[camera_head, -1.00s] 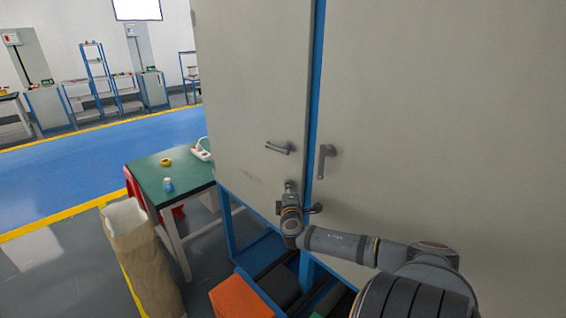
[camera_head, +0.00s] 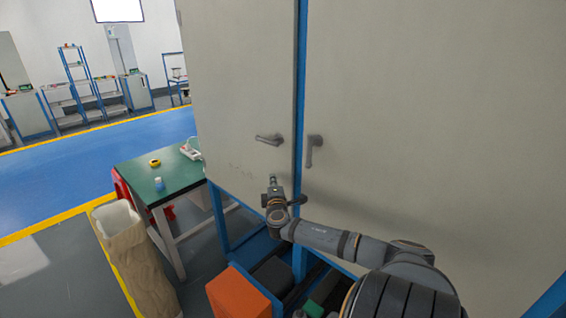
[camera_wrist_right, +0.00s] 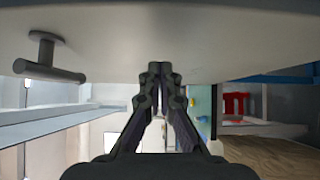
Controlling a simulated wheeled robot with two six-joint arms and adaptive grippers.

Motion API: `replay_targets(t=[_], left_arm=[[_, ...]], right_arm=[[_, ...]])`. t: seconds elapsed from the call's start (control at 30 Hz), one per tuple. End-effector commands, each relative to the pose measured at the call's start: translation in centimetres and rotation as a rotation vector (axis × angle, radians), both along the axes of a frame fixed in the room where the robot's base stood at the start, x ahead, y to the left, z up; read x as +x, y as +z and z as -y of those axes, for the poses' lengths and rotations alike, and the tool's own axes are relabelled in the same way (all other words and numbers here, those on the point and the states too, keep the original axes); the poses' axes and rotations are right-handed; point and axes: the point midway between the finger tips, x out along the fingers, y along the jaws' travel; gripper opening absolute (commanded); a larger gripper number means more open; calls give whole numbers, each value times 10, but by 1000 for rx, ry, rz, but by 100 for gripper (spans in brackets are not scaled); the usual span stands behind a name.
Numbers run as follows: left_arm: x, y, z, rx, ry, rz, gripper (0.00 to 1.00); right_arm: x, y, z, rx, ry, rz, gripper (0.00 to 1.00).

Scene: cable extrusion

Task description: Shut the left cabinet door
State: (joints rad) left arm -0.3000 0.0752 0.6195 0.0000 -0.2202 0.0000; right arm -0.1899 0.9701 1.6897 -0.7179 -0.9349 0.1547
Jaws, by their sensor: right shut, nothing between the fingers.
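The left cabinet door (camera_head: 237,95) is a large grey panel. Its handle (camera_head: 269,139) lies roughly horizontal near the door's right edge, and a handle also shows in the right wrist view (camera_wrist_right: 48,60). A narrow blue frame strip (camera_head: 300,90) separates it from the right door (camera_head: 430,110), whose handle (camera_head: 313,148) hangs down. My right gripper (camera_head: 273,181) is shut and empty, below the left handle and close to the left door's lower right part. Its closed fingers (camera_wrist_right: 160,72) show in the right wrist view beneath the grey panel; contact cannot be told. My left gripper is out of view.
A green-topped table (camera_head: 165,180) with small items stands left of the cabinet. A tan bag-like bin (camera_head: 135,255) stands before it. An orange box (camera_head: 240,292) sits low under the cabinet. Blue floor (camera_head: 90,170) is open behind.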

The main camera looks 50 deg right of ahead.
Motion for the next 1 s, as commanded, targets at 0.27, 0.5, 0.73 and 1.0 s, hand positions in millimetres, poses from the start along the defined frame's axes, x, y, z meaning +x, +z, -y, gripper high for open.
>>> replay_targets(t=[0.27, 0.5, 0.73, 1.0], left_arm=[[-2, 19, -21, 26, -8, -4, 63], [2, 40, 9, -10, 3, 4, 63], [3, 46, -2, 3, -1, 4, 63], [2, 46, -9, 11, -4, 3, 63]], right_arm=[[-40, 1, -16, 0, 6, -9, 0], [-78, 1, -32, 7, 6, -6, 0], [-94, -2, -38, 9, 5, -1, 0], [-94, -3, -38, 9, 5, -1, 0]])
